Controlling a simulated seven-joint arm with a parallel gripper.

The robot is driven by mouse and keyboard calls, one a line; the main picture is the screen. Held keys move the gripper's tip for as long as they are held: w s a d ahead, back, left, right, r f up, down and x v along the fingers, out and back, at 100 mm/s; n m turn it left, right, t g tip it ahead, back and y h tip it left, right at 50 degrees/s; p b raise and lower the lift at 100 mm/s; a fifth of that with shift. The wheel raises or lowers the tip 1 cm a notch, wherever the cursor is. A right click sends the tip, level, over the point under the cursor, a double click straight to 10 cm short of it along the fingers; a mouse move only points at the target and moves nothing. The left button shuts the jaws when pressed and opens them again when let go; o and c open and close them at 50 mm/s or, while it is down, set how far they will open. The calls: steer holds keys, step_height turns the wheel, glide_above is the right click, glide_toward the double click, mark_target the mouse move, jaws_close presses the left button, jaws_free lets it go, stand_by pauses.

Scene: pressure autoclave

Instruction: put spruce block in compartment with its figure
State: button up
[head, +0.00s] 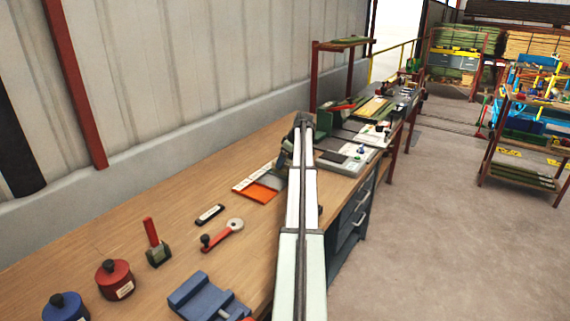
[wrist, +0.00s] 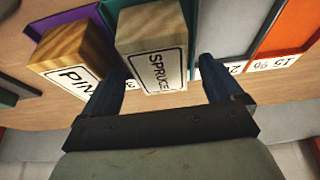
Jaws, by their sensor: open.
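In the wrist view the spruce block (wrist: 152,38), pale wood with a black-framed SPRUCE label, stands between the fingers of my gripper (wrist: 164,72). The fingers are open, one on each side; I cannot tell whether either touches it. A darker pine block (wrist: 72,48) with a partly hidden label is just left. The card by the spruce block is mostly hidden. The head view shows the orange compartment (head: 258,193); my arm hides the blocks.
On the wooden bench (head: 120,235) lie a black labelled bar (head: 210,214), a red-handled lever (head: 222,234), a red-handled stamp (head: 157,248), red (head: 115,281) and blue (head: 66,308) knobbed pots, and a blue vise (head: 205,298). Equipment fills the bench's far end.

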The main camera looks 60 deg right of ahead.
steer(key=v, duration=1)
stand_by(0.3)
